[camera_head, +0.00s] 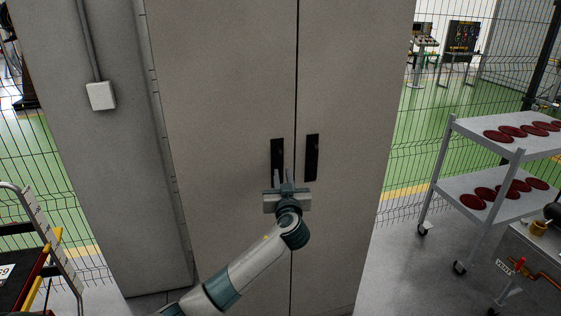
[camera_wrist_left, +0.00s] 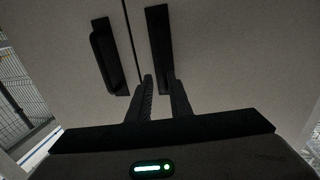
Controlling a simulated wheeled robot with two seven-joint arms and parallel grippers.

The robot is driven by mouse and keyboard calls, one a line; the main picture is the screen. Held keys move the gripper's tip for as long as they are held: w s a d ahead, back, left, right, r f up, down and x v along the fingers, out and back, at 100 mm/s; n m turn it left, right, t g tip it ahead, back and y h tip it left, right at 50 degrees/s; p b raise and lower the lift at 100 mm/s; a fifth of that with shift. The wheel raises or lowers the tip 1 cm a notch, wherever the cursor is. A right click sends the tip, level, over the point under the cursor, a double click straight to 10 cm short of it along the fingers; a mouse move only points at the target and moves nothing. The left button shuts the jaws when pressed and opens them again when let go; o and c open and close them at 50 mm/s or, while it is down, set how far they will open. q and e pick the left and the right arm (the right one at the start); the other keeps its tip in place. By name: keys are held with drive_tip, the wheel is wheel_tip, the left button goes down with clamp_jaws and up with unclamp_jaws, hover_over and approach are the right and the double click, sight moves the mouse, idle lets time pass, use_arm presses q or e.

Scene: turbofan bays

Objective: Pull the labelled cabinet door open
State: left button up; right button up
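A tall grey cabinet has two closed doors, the left door (camera_head: 220,90) and the right door (camera_head: 350,90), with a dark seam between them. A black upright handle is on each: the left handle (camera_head: 277,155) and the right handle (camera_head: 312,157). I see no label on either door. My left gripper (camera_head: 284,177) is at the lower end of the left handle. In the left wrist view its two fingers (camera_wrist_left: 161,84) are apart, with the end of one black handle (camera_wrist_left: 158,40) between or just beyond the tips. Contact cannot be told. My right gripper is out of view.
A grey two-shelf cart (camera_head: 450,185) with several dark red discs stands at right. A metal unit with a red valve (camera_head: 519,264) is at lower right. A cart with yellow parts (camera_head: 45,260) is at lower left. Floor before the cabinet's right side is clear.

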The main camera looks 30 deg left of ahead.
sight(281, 166)
use_arm(q)
drive_tip(key=shift+p+x, duration=1.05)
drive_tip(key=shift+x, duration=2.45)
clamp_jaws()
